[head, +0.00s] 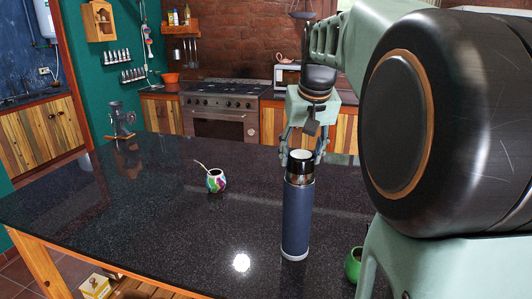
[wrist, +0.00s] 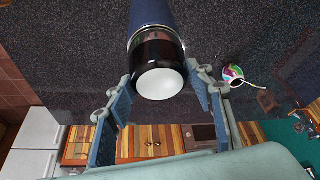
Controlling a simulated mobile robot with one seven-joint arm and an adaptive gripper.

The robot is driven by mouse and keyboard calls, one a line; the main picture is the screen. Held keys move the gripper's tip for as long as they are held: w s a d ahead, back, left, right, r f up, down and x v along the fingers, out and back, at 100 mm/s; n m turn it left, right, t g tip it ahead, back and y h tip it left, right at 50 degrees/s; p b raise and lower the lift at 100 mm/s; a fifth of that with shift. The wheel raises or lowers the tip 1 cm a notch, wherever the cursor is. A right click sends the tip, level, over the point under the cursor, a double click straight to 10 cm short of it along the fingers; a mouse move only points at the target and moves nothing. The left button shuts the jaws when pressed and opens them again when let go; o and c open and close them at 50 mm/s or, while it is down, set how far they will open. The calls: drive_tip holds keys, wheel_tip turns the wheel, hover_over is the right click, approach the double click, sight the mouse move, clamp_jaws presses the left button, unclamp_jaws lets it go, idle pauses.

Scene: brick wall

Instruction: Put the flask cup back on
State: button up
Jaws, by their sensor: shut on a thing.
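The flask (head: 296,222) stands upright on the dark counter, a tall dark blue cylinder with a pale band at its base. Its blue body also shows at the top of the wrist view (wrist: 152,13). The flask cup (head: 299,170) is glossy black with a white round end facing up, at the flask's top and in line with it. In the wrist view the cup (wrist: 160,52) lies between my fingers. My gripper (head: 303,156) points down from above and is shut on the cup, one finger on each side. I cannot tell whether the cup is fully seated.
A colourful mate gourd with a straw (head: 215,180) stands left of the flask. A green cup (head: 354,264) is at the near right, partly hidden by my arm. A grinder (head: 122,118) stands at the far left. The counter (head: 130,225) between is clear.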

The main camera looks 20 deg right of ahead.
drive_tip(key=o, duration=1.2)
drive_tip(key=shift+o, duration=0.2)
drive_tip(key=shift+r, duration=0.1)
drive_tip(key=d+v, duration=0.1)
drive_tip(key=v, duration=1)
drive_tip(key=shift+s+a+r, duration=0.2)
drive_tip(key=shift+a+r, duration=0.2)
drive_tip(key=shift+a, duration=0.1)
